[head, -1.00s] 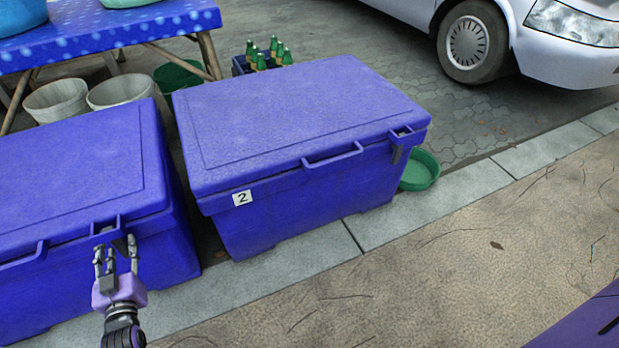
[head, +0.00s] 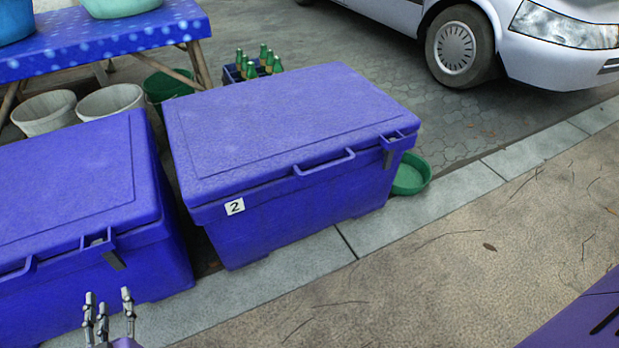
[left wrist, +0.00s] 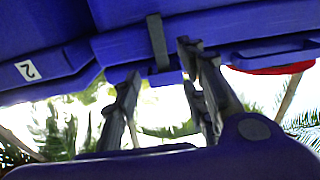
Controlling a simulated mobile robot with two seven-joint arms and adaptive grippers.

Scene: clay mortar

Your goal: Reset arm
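My left gripper (head: 110,308) is at the bottom left of the head view, in front of the left blue cooler (head: 70,185). Its fingers are spread apart with nothing between them. The left wrist view also shows the gripper's fingers (left wrist: 160,85) apart, below a dark latch strap (left wrist: 157,42) on a blue cooler. In the head view this latch (head: 114,260) hangs tilted at the left cooler's front corner, clear of the fingers. That cooler's lid is down. My right gripper is in neither view.
A second blue cooler (head: 290,130) labelled 2 stands at centre, lid down. A green basin (head: 411,175) sits beside it. Behind are a crate of green bottles (head: 259,66), pale buckets and a blue table (head: 120,33). A white car (head: 520,45) stands back right. The front pavement is clear.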

